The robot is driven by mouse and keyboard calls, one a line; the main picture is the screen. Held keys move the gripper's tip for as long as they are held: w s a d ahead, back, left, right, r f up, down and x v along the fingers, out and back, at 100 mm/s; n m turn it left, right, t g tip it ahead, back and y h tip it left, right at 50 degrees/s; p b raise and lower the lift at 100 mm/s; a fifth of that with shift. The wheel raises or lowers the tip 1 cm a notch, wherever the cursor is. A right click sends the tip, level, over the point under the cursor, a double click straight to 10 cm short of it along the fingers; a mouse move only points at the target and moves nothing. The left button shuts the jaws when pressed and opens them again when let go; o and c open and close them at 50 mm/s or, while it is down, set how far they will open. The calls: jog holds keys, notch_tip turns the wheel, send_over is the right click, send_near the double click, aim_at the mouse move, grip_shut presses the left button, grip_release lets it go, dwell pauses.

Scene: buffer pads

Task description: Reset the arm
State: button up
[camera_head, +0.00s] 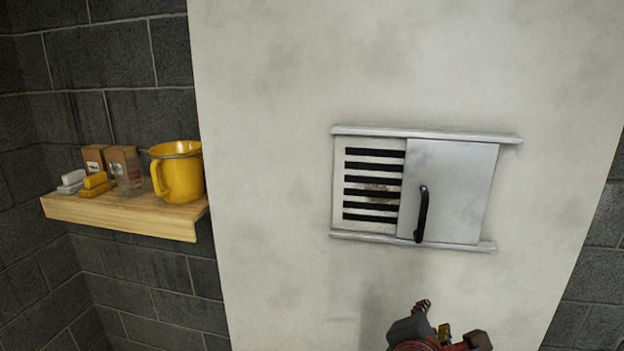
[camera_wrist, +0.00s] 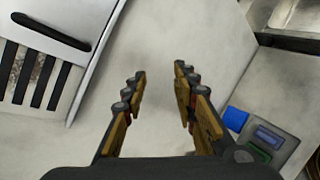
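My gripper (camera_wrist: 160,72) is open in the wrist view, with its two fingers apart and nothing between them. In the head view only part of my gripper (camera_head: 445,325) shows at the bottom edge, below the wall vent. The vent has a grey sliding door (camera_head: 465,185) with a black upright handle (camera_head: 422,214). The door covers the right part, and the slotted grille (camera_head: 374,185) shows at left. In the wrist view the door's handle (camera_wrist: 52,33) and grille (camera_wrist: 30,75) are at the upper left, apart from the fingers.
A wooden shelf (camera_head: 125,212) at left holds a yellow mug (camera_head: 180,178), small boxes (camera_head: 122,163) and yellow and white blocks. In the wrist view, a blue pad (camera_wrist: 235,118) and other coloured pads lie at the lower right. A metal-edged fixture (camera_wrist: 290,38) is at the upper right.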

jog(key=s+f+m+g+y+b, duration=0.2)
jog(key=s+f+m+b, duration=0.3)
jog(key=f, duration=0.5)
jog(key=s+a+f+m+g+y+b, duration=0.1)
jog(key=s+f+m+y+b, duration=0.1)
jog(key=s+f+m+b, duration=0.3)
jog(key=s+a+f+m+g+y+b, duration=0.1)
jog(key=s+f+m+b, duration=0.3)
jog(key=f+m+b, duration=0.5)
notch_tip(320, 180, down, 6)
jog(key=shift+s+a+f+m+g+y+b, duration=0.2)
jog(key=shift+s+m+g+y+b, duration=0.2)
jog(key=shift+g+y, duration=0.4)
